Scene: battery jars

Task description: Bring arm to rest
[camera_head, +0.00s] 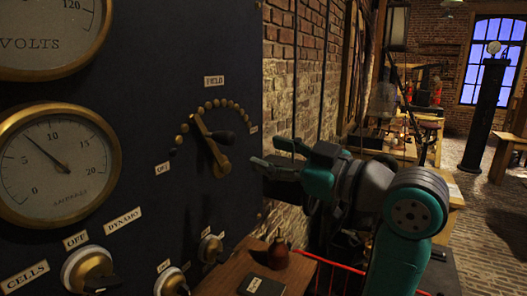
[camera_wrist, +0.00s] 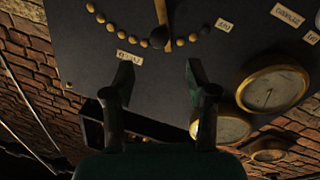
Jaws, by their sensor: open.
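My gripper (camera_head: 270,156) is at the middle of the head view, to the right of the dark panel's brass field lever (camera_head: 211,147). Its two fingers are apart with nothing between them, and they point toward the panel. In the wrist view my gripper (camera_wrist: 158,76) shows open, and the field lever (camera_wrist: 162,25) with its dark knob lies beyond the fingertips. The fingers look apart from the lever. My arm is bent and stretches from the lower right toward the panel.
The dark panel (camera_head: 150,130) fills the left, with an ampere gauge (camera_head: 60,165) and rotary knobs (camera_head: 90,272). A wooden shelf (camera_head: 225,280) with a small dark reddish object (camera_head: 278,253) is below my gripper. A brick wall (camera_head: 300,100) stands behind. Open floor (camera_head: 490,230) lies at right.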

